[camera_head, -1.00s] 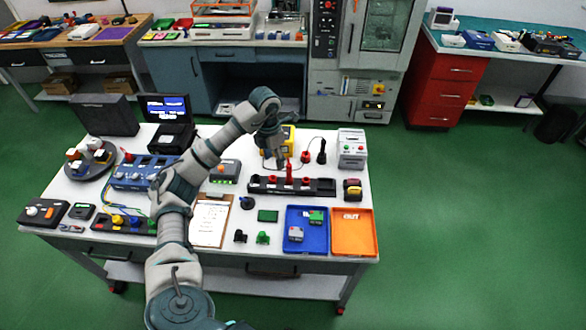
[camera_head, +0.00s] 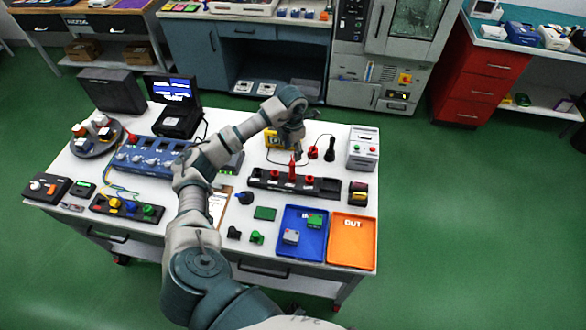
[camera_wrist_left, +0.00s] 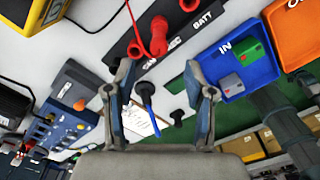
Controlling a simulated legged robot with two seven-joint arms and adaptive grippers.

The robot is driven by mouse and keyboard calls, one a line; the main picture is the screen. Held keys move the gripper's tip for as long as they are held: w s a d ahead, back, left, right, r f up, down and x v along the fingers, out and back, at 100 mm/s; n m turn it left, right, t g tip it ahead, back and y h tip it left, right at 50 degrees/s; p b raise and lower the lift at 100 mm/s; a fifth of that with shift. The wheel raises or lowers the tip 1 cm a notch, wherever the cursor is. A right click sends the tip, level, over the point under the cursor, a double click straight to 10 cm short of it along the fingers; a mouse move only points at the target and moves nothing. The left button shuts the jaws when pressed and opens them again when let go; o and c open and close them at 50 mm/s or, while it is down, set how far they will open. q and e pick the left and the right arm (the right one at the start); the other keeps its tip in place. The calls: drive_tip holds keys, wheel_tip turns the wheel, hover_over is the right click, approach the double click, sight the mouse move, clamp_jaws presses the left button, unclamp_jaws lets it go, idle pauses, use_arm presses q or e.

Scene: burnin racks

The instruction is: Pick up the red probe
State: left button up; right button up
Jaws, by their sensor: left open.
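The red probe (camera_head: 292,170) stands upright in a black strip (camera_head: 325,188) on the white table. In the left wrist view the red probe (camera_wrist_left: 158,38) shows just beyond the fingertips, with a red cable beside it. My left gripper (camera_head: 297,153) hangs above and behind the probe in the head view. In the wrist view the left gripper (camera_wrist_left: 158,70) has its fingers wide apart with nothing held between them. My right gripper is not in view.
A yellow meter (camera_head: 272,139), a black probe (camera_head: 330,149) and a grey box (camera_head: 363,148) stand behind the strip. A blue tray (camera_head: 303,252) holding small blocks and an orange tray (camera_head: 352,252) lie in front. A clipboard (camera_head: 217,205) lies left.

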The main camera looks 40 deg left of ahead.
sight(292, 161)
use_arm(q)
drive_tip(key=f, duration=0.3)
drive_tip(key=shift+w+a+f, duration=0.15)
drive_tip(key=shift+a+f, duration=0.1)
drive_tip(key=shift+a, duration=0.1)
drive_tip(key=f, duration=0.3)
drive_tip(key=f+p, duration=0.1)
drive_tip(key=f, duration=0.1)
drive_tip(key=shift+d, duration=0.3)
drive_tip(key=shift+a, duration=0.15)
clamp_jaws()
